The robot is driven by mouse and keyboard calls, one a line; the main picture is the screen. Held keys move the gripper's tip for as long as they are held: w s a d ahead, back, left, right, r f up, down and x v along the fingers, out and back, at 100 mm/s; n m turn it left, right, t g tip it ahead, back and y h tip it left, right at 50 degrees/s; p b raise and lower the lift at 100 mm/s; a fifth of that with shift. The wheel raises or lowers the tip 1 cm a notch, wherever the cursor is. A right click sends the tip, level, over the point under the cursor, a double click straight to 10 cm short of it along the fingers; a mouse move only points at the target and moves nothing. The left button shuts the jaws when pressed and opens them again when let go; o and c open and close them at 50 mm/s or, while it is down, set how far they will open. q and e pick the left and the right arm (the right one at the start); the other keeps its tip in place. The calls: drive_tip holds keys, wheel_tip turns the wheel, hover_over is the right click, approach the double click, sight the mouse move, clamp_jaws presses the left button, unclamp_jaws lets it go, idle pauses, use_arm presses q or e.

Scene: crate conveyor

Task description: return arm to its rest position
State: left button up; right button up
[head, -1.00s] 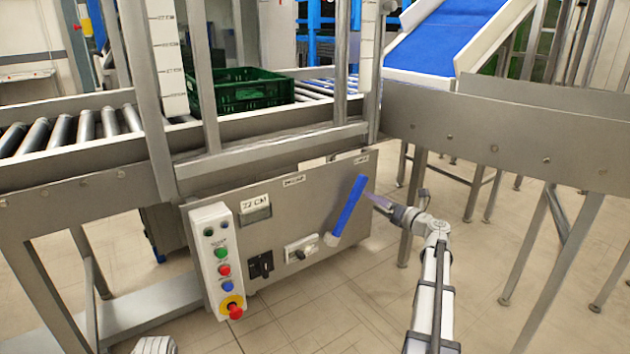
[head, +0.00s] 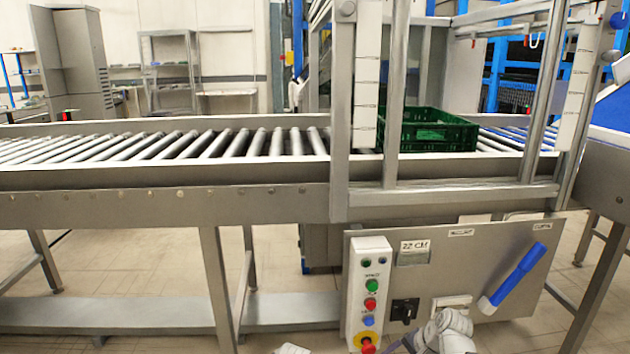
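Part of one of my arms (head: 450,332), a pale jointed piece, shows at the bottom edge in the head view, in front of the lower part of the control panel. I cannot make out gripper fingers on it. A small pale tip of my other arm (head: 290,349) shows at the bottom edge, left of the button box. Neither gripper is in view. The blue lever (head: 518,275) on the panel (head: 450,270) leans up to the right, with a pale lower end; nothing of mine touches it.
A green crate (head: 432,133) stands on the conveyor inside the metal frame (head: 340,110). The roller conveyor (head: 150,147) runs off to the left, empty. The button box (head: 368,300) has coloured buttons and a red stop knob. A conveyor leg (head: 218,285) stands at lower left.

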drive_tip(key=s+a+f+n+g+h, duration=0.3)
drive_tip(key=s+a+n+h, duration=0.1)
drive_tip(key=s+n, duration=0.65)
drive_tip(key=s+a+r+n+g+h+p, duration=0.1)
drive_tip(key=s+a+r+n+p, duration=0.15)
drive_tip(key=a, duration=0.25)
drive_tip(key=s+a+r+n+p, duration=0.1)
drive_tip(key=s+a+r+p, duration=0.15)
drive_tip(key=a, duration=0.35)
wheel_tip(320, 180, up, 38)
drive_tip(key=p, duration=3.8)
drive_tip(key=shift+w+r, duration=0.15)
drive_tip(key=shift+r, duration=0.05)
